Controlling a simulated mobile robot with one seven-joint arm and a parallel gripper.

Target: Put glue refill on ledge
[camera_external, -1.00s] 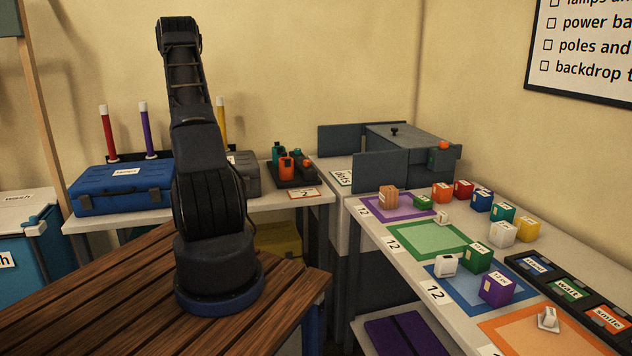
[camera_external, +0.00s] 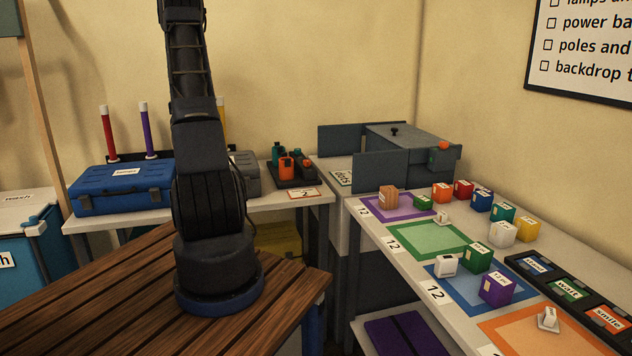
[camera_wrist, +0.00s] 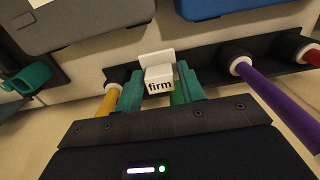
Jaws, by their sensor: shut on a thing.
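My gripper (camera_wrist: 158,88) shows in the wrist view with two teal fingers shut on a small white piece marked "firm" (camera_wrist: 159,76). The piece has a wider white part at its far end. No name on it reads as glue refill. Behind it runs a long black ledge-like strip (camera_wrist: 205,56) along the wall side of the table. It bears a yellow tube (camera_wrist: 107,104), a purple tube (camera_wrist: 275,110) and a red one (camera_wrist: 312,56), with a gap behind the held piece. In the external view my gripper is out of frame.
A blue case (camera_external: 122,190) and a grey case (camera_external: 243,172) stand before the strip. A dark tray with teal and orange items (camera_external: 290,182) is to their right. The right table (camera_external: 400,268) holds coloured mats and several small blocks.

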